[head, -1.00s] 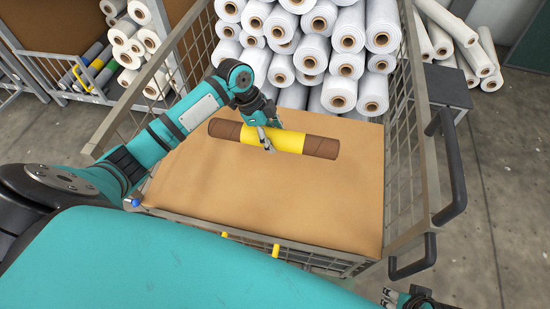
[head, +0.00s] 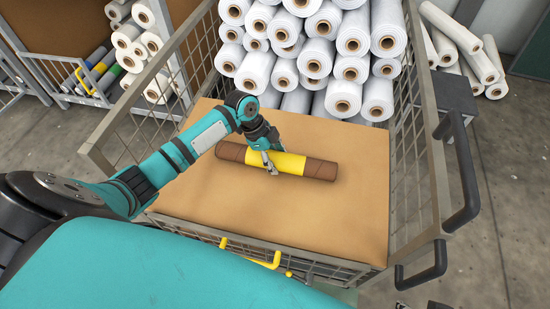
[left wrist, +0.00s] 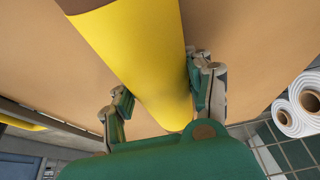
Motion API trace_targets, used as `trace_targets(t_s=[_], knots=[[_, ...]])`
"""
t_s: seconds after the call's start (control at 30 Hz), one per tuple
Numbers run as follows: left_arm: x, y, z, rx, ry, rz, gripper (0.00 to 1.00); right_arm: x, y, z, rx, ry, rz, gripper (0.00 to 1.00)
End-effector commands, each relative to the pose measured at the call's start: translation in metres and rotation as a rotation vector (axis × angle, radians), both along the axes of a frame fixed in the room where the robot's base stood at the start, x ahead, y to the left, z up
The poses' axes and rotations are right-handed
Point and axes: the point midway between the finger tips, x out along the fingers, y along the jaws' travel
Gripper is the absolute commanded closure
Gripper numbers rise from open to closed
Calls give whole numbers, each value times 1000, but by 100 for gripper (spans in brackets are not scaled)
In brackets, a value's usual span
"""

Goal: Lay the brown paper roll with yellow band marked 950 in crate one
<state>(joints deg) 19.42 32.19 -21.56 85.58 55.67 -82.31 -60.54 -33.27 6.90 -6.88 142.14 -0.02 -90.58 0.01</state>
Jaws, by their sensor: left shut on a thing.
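The brown paper roll (head: 231,152) with its yellow band (head: 286,164) is over the tan board inside the wire-mesh crate (head: 428,150), lying crosswise and slightly tilted in the picture. No number is legible on it. My left gripper (head: 268,162) is shut on the yellow band, and its fingers (left wrist: 160,95) straddle the band in the left wrist view. I cannot tell whether the roll touches the board. Only a sliver of what looks like my right gripper (head: 438,305) shows at the bottom edge, and its jaws are not readable.
White rolls (head: 342,105) are stacked at the crate's back. The tan board (head: 330,225) is bare in front of the held roll. Black handles (head: 460,175) stick out at the right. A yellow handle (head: 262,262) sits at the front. A rack with rolls (head: 95,70) stands at left.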

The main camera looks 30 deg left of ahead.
Motion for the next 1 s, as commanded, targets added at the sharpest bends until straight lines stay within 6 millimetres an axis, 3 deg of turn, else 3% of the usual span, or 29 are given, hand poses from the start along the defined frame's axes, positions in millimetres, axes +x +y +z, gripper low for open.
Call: trace_targets(t_s=[0.03,0.2,0.53,0.77,1.0], knots=[[0,0,-1,0,0,0,44,0,0,0,0,0,0,60],[0,0,0,0,0,0,25,0,0,0,0,0,0,60],[0,1,6,1,0,-1,25,0,0,2,0,0,0,60],[-3,17,44,3,-3,0,25,2,0,12,1,-3,0,60],[-8,35,90,1,-1,-1,25,13,2,-33,0,26,3,60]])
